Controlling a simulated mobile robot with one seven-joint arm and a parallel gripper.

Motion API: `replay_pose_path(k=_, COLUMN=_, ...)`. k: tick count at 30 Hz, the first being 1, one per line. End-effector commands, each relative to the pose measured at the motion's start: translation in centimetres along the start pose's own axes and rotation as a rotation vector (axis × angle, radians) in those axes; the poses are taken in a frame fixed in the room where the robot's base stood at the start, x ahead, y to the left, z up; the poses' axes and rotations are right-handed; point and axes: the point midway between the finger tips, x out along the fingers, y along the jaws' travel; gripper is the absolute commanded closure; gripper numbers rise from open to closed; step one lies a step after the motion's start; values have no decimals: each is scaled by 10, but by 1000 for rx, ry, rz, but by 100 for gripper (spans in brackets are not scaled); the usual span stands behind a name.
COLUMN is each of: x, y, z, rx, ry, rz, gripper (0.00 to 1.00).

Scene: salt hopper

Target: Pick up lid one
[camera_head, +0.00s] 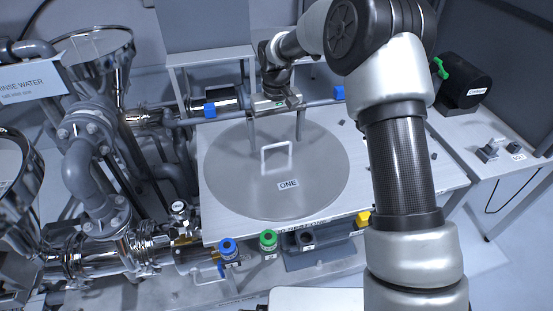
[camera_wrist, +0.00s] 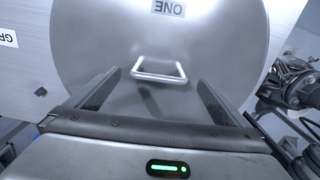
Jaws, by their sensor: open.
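Lid one is a large round grey metal lid (camera_head: 240,185) lying flat on a pale work surface, with a label reading ONE and a white U-shaped handle (camera_head: 276,158) near its middle. My gripper (camera_head: 275,138) is over the far part of the lid, its fingers spread and pointing down. In the wrist view, the handle (camera_wrist: 159,72) lies between and just beyond the fingertips of my gripper (camera_wrist: 159,80). Nothing is between the fingers. The lid (camera_wrist: 100,40) fills much of that view. I cannot tell the exact height of the fingertips over it.
Grey pipes (camera_head: 85,165) and shiny fittings crowd the left. A blue knob (camera_head: 228,248) and a green knob (camera_head: 268,239) stand at the front edge. A horizontal rail with blue clamps (camera_head: 339,93) runs behind the lid. A black cylinder (camera_head: 464,80) stands at the right.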

Motion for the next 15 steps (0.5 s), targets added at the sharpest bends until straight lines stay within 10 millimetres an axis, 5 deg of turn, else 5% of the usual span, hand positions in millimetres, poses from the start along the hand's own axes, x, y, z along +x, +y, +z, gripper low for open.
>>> replay_pose_path(k=8, x=42, y=1, z=-1, rx=1, ry=-2, rz=-1, gripper=0)
replay_pose_path(k=15, x=45, y=1, z=-1, rx=1, ry=0, rz=0, gripper=0)
